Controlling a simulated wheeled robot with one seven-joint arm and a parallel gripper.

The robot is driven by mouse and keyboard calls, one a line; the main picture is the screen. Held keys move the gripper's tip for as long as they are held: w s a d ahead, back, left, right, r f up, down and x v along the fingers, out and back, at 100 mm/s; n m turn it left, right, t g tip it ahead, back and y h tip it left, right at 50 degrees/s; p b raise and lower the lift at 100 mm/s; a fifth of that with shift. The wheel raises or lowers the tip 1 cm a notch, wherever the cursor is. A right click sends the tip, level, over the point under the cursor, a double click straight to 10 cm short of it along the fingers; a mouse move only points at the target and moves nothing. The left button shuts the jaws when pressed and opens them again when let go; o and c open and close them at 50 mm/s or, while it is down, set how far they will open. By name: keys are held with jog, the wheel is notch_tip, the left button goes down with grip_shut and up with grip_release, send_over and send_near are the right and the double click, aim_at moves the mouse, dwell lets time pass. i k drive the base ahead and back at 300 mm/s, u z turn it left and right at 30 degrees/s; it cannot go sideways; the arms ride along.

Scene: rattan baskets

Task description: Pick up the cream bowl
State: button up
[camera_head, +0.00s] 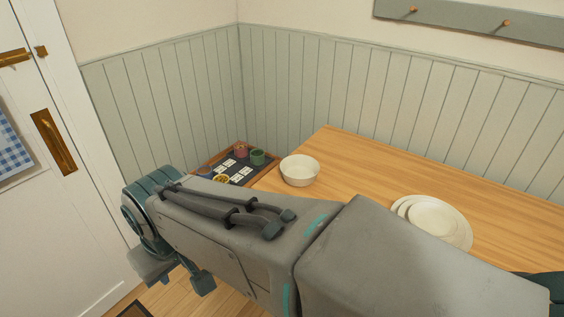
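The cream bowl (299,173) stands upright on the left part of the wooden table, near its left edge. Its inside looks empty from here. My arm crosses the lower part of the head view in front of the table, and the bowl shows just above it. The bowl is apart from my arm in the picture. I cannot make out my gripper's fingers, so nothing shows of what they hold.
A stack of cream plates (436,219) lies on the table (365,180) to the right, partly behind my arm. A wood-rimmed dark tray (266,167) with a pink cup, a green cup and small cards is left of the bowl. Panelled walls close the back; a white door stands left.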

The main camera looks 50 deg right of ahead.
aim_at(298, 170)
jog(key=z, duration=0.8)
jog(key=i, duration=0.85)
jog(key=z, duration=0.95)
